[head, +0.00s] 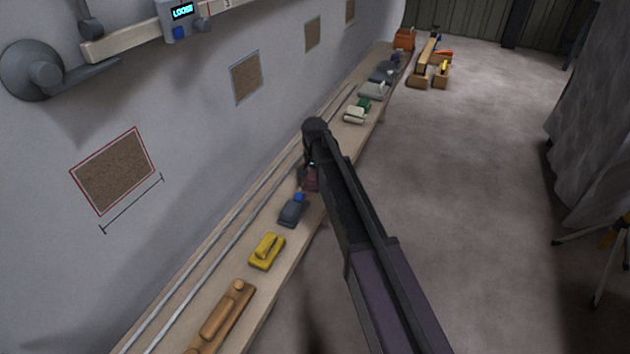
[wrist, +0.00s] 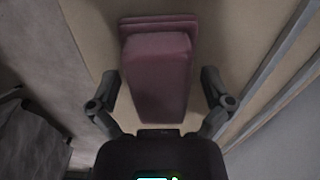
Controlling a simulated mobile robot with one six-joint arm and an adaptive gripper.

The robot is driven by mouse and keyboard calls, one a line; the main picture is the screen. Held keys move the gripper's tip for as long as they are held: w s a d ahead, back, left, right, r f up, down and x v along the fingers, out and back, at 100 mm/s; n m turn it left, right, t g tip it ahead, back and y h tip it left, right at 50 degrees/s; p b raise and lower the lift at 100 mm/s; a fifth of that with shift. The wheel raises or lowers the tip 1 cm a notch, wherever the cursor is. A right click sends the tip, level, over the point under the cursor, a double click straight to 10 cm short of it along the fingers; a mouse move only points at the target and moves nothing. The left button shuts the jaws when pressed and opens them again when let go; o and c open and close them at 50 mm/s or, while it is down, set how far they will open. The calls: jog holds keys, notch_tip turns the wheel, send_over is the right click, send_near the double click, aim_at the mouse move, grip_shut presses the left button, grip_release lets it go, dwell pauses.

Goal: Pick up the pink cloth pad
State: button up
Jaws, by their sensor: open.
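The pink cloth pad (wrist: 157,78) fills the middle of the wrist view. It is a dull pink block with flat stacked layers at its far end, lying on the wooden shelf (wrist: 232,50). My gripper (wrist: 160,84) is open, with one finger on each side of the pad. I see gaps between the fingers and the pad. In the head view the pad (head: 311,180) is a small dark pink patch, mostly hidden behind my arm. My gripper in that view is also mostly hidden by my arm.
On the shelf nearer me are a grey-blue block with a blue knob (head: 292,210), a yellow tool (head: 267,251) and a wooden plane-like tool (head: 222,318). Farther along are a pale and green item (head: 357,110) and others. Metal rails run along the wall side. Open floor lies right.

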aim_at(315, 173)
dwell(0.4)
jog(key=c, duration=0.9)
jog(key=shift+r, duration=0.2)
notch_tip(315, 173, up, 10)
jog(key=p, duration=1)
jog(key=shift+f, duration=0.2)
